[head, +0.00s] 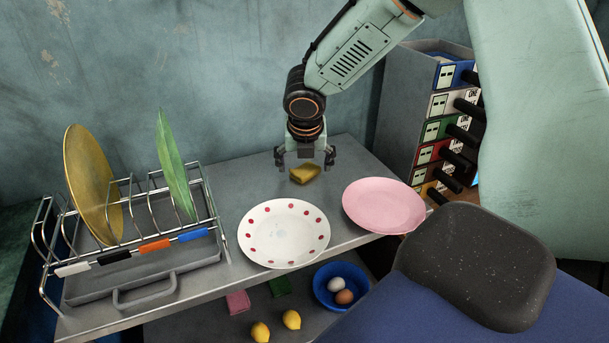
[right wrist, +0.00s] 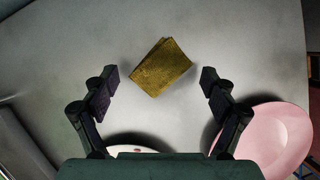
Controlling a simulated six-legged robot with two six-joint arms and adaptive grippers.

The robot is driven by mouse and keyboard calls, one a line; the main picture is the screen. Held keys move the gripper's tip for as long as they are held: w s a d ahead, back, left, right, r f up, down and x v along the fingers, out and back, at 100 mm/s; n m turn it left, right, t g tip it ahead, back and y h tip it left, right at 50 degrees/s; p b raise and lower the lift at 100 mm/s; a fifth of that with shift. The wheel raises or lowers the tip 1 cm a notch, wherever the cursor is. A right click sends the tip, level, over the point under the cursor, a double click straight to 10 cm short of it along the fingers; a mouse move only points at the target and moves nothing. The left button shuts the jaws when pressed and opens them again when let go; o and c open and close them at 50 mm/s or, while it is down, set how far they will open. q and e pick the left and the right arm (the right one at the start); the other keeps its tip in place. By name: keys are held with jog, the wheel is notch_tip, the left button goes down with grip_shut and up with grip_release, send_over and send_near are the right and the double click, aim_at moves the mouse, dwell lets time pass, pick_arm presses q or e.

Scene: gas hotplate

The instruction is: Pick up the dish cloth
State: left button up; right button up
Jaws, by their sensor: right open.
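The yellow dish cloth (head: 305,173) lies folded on the grey shelf top, behind the two plates in the head view. It also shows in the right wrist view (right wrist: 161,67), flat on the grey surface and slightly turned. My right gripper (head: 305,160) is open above the cloth and points down. In the right wrist view its two fingers (right wrist: 156,84) stand apart, one on each side of the cloth's near part, and they do not touch it. My left gripper is not in view.
A white plate with red dots (head: 284,234) and a pink plate (head: 384,205) lie in front of the cloth. A dish rack (head: 140,245) with a yellow and a green plate stands left. A drawer unit (head: 420,120) stands right. A lower shelf holds lemons and a blue bowl (head: 341,286).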

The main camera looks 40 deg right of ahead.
aim_at(305, 168)
jog(key=shift+w+f, duration=0.2)
jog(key=shift+f, duration=0.1)
jog(key=shift+d, duration=0.2)
jog(key=shift+c, duration=0.2)
jog(key=shift+s, duration=0.1)
jog(key=shift+c, duration=0.6)
jog(key=shift+a, duration=0.15)
jog(key=c, duration=0.7)
jog(key=shift+o, duration=0.2)
notch_tip(305, 168, up, 10)
jog(key=p, duration=0.4)
